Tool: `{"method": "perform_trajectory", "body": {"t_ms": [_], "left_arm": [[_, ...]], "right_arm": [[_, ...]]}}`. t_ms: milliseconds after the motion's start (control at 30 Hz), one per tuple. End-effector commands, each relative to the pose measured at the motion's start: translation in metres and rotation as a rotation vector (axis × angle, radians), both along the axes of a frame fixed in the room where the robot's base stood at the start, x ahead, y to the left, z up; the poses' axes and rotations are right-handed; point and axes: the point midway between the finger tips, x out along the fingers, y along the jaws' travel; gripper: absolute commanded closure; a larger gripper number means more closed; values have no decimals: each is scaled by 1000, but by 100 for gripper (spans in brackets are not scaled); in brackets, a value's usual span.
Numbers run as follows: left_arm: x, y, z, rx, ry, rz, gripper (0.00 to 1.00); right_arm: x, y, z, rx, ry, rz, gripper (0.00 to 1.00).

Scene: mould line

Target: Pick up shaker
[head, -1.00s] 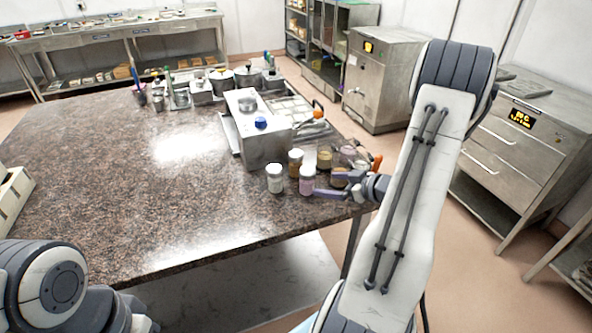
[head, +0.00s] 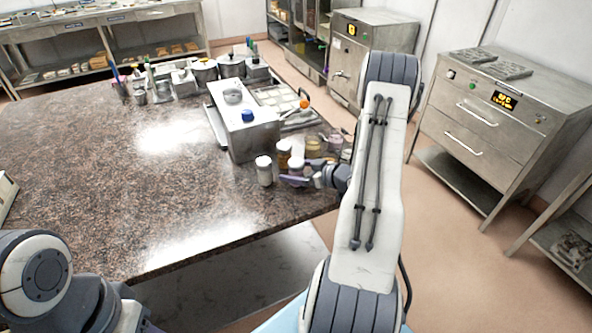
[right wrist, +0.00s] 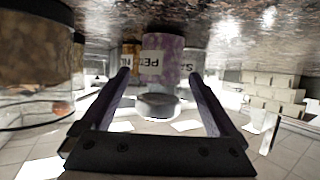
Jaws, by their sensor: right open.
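Several shakers stand near the counter's right corner. In the head view a white-capped pale shaker (head: 264,172) is at the left, and an amber one (head: 283,155) is behind it. A purple shaker (head: 296,164) is partly hidden by my right gripper (head: 298,173). In the right wrist view, which shows the counter at the top, the labelled purple shaker (right wrist: 162,62) is between the spread fingers of my right gripper (right wrist: 160,85). The gripper is open; I cannot tell whether a finger touches the shaker. My left gripper is out of view.
A large jar with brown contents (right wrist: 32,50) is close beside the right gripper in the wrist view. A metal box (head: 248,132) stands behind the shakers. The speckled counter (head: 90,190) is clear to the left. A drawer unit (head: 490,125) stands at right.

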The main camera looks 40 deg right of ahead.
Motion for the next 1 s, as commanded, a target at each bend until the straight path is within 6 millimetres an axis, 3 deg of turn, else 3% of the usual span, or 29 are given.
{"method": "perform_trajectory", "body": {"t_ms": [233, 400, 467, 500, 767, 1000], "left_arm": [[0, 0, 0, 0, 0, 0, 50], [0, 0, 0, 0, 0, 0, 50], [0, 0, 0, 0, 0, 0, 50], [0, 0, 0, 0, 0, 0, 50], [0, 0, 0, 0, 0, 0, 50], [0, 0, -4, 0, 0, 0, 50]], "right_arm": [[2, 0, -1, -1, 0, -2, 6], [1, 0, -1, 0, 0, -1, 71], [1, 0, -1, 0, 0, -2, 94], [1, 0, -1, -1, 0, -2, 100], [1, 0, 1, -1, -1, -2, 100], [2, -1, 24, -4, -2, -3, 100]]}}
